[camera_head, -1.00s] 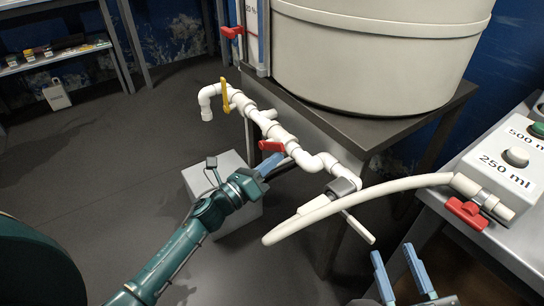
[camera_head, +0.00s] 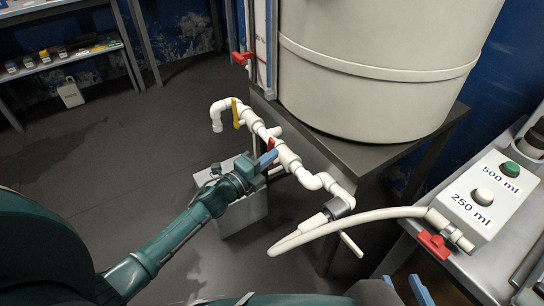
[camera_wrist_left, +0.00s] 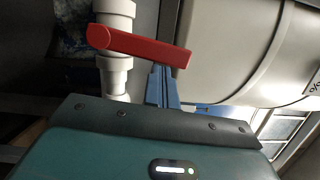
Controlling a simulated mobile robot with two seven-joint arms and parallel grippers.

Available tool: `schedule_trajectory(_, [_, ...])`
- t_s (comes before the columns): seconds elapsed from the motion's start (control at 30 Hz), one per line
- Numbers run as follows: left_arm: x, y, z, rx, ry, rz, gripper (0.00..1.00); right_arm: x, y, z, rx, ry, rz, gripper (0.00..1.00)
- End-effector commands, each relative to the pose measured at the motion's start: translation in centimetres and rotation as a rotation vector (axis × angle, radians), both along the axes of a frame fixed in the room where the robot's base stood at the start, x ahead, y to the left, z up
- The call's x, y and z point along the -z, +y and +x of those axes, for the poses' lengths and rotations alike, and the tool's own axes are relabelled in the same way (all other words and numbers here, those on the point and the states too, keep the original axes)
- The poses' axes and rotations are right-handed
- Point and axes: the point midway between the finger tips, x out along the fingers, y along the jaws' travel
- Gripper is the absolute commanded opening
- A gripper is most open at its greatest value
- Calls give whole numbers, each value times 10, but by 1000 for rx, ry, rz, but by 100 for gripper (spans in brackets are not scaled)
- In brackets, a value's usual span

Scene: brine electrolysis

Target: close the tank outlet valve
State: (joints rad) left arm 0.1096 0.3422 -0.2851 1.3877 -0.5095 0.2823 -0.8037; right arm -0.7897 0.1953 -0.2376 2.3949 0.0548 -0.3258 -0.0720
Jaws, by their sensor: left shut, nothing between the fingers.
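A valve with a red lever handle (camera_head: 271,146) sits on the white pipe (camera_head: 288,160) beside the large cream tank (camera_head: 375,75). In the left wrist view the red handle (camera_wrist_left: 140,46) lies across the white pipe (camera_wrist_left: 114,70), slightly tilted. My left gripper (camera_head: 268,158) is at this handle, its blue fingers shut with nothing between them. In the left wrist view the left fingertips (camera_wrist_left: 162,72) are right by the handle's lower edge; I cannot tell whether they touch. My right gripper (camera_head: 404,291) is at the bottom edge, partly cut off, its fingers apart.
A yellow-handled valve (camera_head: 236,113) is further along the pipe. A cream hose (camera_head: 345,221) loops from the pipe's end to a red valve (camera_head: 433,245) by the box (camera_head: 483,200) with buttons. A grey block (camera_head: 240,212) stands below the pipe. A dark stand (camera_head: 365,154) carries the tank.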

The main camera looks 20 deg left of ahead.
Motion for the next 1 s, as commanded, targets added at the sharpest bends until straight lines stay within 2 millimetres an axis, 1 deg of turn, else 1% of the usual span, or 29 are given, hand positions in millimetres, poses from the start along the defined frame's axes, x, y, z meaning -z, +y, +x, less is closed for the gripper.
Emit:
schedule_trajectory(0.03, [-3,3,2,-3,-3,3,0,-3,-1,-1,5,2,5,36])
schedule_trajectory(0.33, [-5,7,5,-3,-5,6,0,-9,-4,-1,16,-5,19,36])
schedule_trajectory(1.0, [-4,7,6,0,-6,8,0,-10,-4,-2,19,-5,21,36])
